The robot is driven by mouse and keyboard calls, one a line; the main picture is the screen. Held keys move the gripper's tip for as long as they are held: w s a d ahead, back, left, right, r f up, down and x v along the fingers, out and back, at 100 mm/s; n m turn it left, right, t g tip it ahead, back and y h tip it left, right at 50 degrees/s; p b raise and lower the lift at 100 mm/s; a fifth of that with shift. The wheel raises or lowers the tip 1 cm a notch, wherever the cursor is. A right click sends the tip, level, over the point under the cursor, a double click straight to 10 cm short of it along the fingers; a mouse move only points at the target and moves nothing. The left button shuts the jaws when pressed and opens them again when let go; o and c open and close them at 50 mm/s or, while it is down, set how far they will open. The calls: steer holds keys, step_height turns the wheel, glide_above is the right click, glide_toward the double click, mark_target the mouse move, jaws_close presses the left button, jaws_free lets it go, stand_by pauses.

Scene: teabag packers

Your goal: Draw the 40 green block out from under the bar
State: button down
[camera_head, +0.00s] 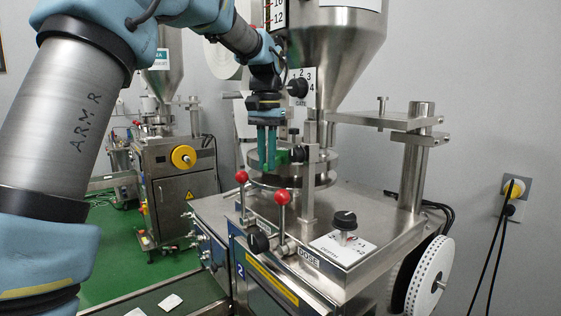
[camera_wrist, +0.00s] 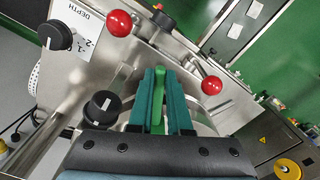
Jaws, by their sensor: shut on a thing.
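My gripper (camera_head: 267,168) points down over the round steel plate (camera_head: 291,180) of the near machine, with its teal fingers close together. In the wrist view my gripper (camera_wrist: 168,73) is shut on a brighter green block (camera_wrist: 158,100), which shows as a narrow strip between the fingers. The green block (camera_head: 283,157) also shows in the head view, just right of the fingers and partly hidden by them. I cannot make out the number 40 on it. I cannot tell the bar apart from the other steel parts, nor whether the block is still under it.
A steel hopper (camera_head: 335,45) hangs above the plate. Two red-knobbed levers, left (camera_head: 241,177) and right (camera_head: 282,198), stand in front. A steel post (camera_head: 308,190) is close on the right. A black dial (camera_head: 345,220) sits on the machine top.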

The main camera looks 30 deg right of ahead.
steer(key=s+a+b, duration=0.1)
steer(key=s+a, duration=0.1)
steer(key=s+a+b, duration=0.1)
steer(key=a, duration=0.1)
steer(key=shift+s+a+b, duration=0.3)
steer(key=shift+s, duration=0.1)
stand_by(0.6)
steer(key=shift+a, duration=0.1)
steer(key=s+a+r+p, duration=0.1)
steer(key=a+r, duration=0.2)
steer(key=a, duration=0.2)
steer(key=shift+a, duration=0.35)
stand_by(0.4)
